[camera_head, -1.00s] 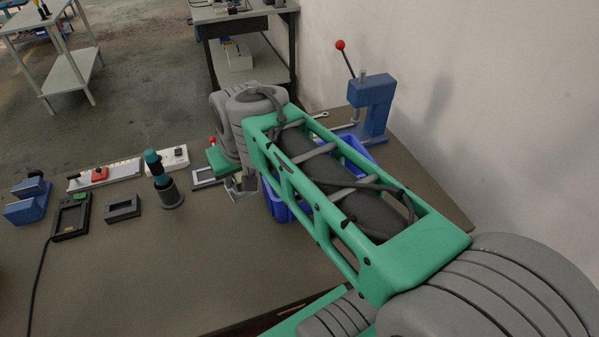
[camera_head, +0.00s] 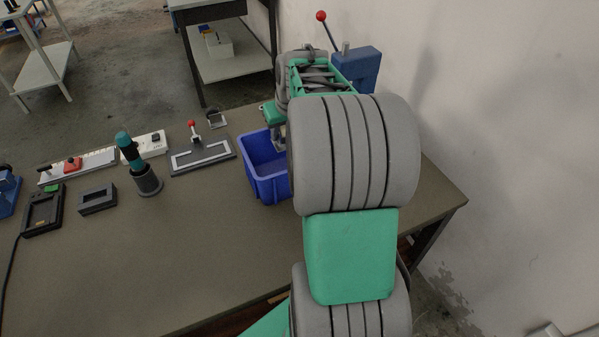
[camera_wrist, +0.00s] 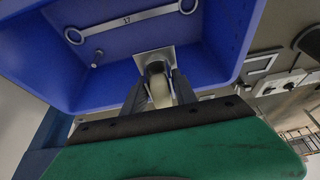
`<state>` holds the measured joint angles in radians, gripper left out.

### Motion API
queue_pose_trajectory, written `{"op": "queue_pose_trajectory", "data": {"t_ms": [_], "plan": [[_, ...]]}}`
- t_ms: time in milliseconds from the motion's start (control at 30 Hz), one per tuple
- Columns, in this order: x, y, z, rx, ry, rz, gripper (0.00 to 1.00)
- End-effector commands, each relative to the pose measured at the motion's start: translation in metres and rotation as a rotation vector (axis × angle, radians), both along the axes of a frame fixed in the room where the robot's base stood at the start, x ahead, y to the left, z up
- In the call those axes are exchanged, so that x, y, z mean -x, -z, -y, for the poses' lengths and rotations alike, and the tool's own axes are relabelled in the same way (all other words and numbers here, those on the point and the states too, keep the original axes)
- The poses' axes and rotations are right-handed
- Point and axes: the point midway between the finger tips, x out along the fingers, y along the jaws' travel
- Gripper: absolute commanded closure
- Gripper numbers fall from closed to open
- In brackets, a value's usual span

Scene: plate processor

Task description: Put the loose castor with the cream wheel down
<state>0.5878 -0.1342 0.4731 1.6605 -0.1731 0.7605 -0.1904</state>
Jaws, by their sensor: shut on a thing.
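My gripper (camera_wrist: 160,88) is shut on the castor with the cream wheel (camera_wrist: 160,93). In the wrist view its fingers lie either side of the wheel, and the castor's square metal plate (camera_wrist: 150,58) points away from the gripper, against the inside of the blue bin (camera_wrist: 28,50). I cannot tell whether the plate touches the bin. In the head view the gripper (camera_head: 278,138) is at the blue bin (camera_head: 268,184), partly hidden by my arm, and the castor cannot be made out there.
A ring spanner (camera_wrist: 130,22) and a bolt (camera_wrist: 97,58) lie in the bin. Left of it are a clamp fixture (camera_head: 203,158), a teal-handled tool in a holder (camera_head: 148,180) and a power strip (camera_head: 150,145). A blue press (camera_head: 358,68) stands behind.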

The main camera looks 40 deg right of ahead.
Motion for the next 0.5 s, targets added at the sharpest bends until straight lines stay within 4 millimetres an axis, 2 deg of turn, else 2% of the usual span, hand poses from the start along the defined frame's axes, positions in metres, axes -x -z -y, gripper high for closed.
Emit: {"op": "queue_pose_trajectory", "data": {"t_ms": [100, 500], "plan": [[0.001, 0.024, 0.000, -0.003, 0.000, -0.003, 1.00], [0.000, 0.093, 0.000, -0.002, 0.000, -0.003, 1.00]]}}
